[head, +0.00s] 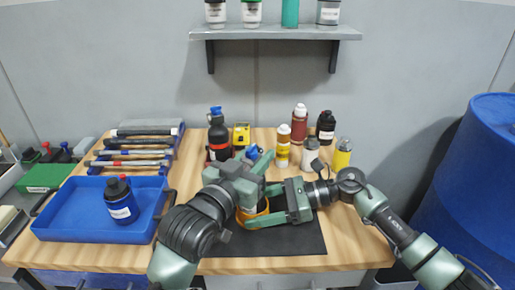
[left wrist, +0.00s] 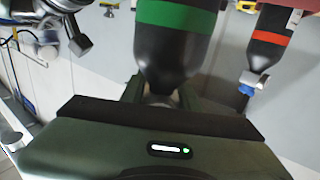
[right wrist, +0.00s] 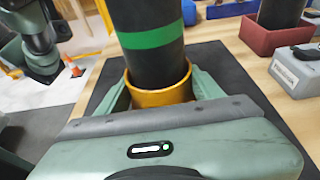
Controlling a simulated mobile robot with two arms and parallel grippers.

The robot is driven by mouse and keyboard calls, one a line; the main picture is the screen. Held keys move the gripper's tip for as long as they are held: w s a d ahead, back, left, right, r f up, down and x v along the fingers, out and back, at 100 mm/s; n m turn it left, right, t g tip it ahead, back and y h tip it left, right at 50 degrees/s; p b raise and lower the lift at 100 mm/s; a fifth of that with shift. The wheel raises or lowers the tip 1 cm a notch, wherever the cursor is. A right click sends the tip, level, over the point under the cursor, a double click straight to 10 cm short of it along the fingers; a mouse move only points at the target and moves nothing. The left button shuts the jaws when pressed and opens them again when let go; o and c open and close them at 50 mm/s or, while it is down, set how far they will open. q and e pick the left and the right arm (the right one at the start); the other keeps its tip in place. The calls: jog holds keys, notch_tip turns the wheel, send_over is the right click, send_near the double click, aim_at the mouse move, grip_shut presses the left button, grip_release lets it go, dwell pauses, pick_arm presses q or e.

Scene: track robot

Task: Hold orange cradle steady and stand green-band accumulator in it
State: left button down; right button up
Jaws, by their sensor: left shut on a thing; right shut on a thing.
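The green-band accumulator is a dark bottle with a green band, seen in the left wrist view (left wrist: 175,45) and the right wrist view (right wrist: 155,65). My left gripper (head: 260,168) is shut on its narrow end. The orange cradle (right wrist: 160,98) is a ring on the dark mat (head: 300,240); my right gripper (head: 272,207) is shut on it from the right. In the right wrist view the accumulator stands about upright with its lower end inside the ring. Whether it rests on the bottom is hidden. In the head view my left gripper covers most of it.
A red-band accumulator (head: 219,138) stands behind, left of a yellow device (head: 241,134). Several bottles stand at the back right, including a yellow one (head: 342,155). A blue tray (head: 75,222) with a dark bottle is at the left. A blue drum (head: 465,200) is at the right.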

pick_arm(q)
jog(key=shift+f, duration=0.3)
pick_arm(e)
jog(key=shift+d+f, duration=0.1)
jog(key=shift+f, duration=0.3)
pick_arm(q)
jog(key=c, duration=1)
grip_release()
jog(key=shift+r, duration=0.1)
jog(key=shift+c, duration=0.2)
jog(key=shift+o, duration=0.4)
jog(key=shift+f, duration=0.2)
pick_arm(e)
jog(key=shift+s, duration=0.1)
pick_arm(q)
jog(key=v, duration=1.2)
jog(key=shift+r, duration=0.15)
